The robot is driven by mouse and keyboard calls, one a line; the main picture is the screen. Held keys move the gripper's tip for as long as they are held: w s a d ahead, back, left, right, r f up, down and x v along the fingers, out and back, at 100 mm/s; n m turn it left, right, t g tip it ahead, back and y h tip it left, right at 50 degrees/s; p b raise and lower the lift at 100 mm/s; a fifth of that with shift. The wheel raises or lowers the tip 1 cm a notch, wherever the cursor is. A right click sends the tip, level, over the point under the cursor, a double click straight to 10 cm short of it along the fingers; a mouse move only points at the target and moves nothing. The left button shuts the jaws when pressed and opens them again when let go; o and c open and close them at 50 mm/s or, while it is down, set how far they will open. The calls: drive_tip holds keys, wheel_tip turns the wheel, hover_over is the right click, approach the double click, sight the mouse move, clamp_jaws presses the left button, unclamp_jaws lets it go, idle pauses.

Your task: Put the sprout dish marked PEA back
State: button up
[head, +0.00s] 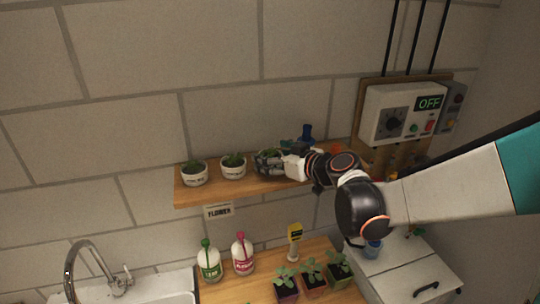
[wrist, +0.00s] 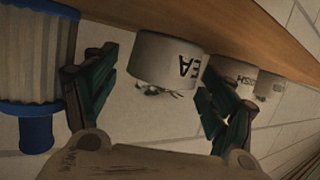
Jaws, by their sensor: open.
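The white dish with the letters EA showing (wrist: 167,62) stands on the wooden shelf (wrist: 215,28), which runs across the top of the upside-down wrist view. Small green sprouts show at its rim. My gripper (wrist: 158,95) is open, with one dark green finger on each side of this dish; I cannot tell whether either finger touches it. In the head view, my gripper (head: 283,166) is at the right part of the shelf (head: 214,187), and the dish (head: 262,168) there is partly hidden by it.
Two more sprout dishes stand left along the shelf, one at the end (head: 194,176) and one nearer (head: 233,170). A blue-capped ribbed container (wrist: 36,60) is close beside my gripper. Below are bottles (head: 209,263), potted seedlings (head: 312,280) and a sink (head: 150,292).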

drive_tip(key=v, duration=1.1)
drive_tip(key=s+d+f+m+g+h, duration=0.2)
drive_tip(key=s+d, duration=0.4)
drive_tip(key=s, duration=0.5)
drive_tip(key=s+d+f+m+g+h, duration=0.2)
drive_tip(key=s+d+f+m+h, duration=0.2)
drive_tip(key=s, duration=0.7)
drive_tip(key=d+m+h, duration=0.2)
drive_tip(key=h, duration=0.1)
drive_tip(key=shift+f, duration=0.2)
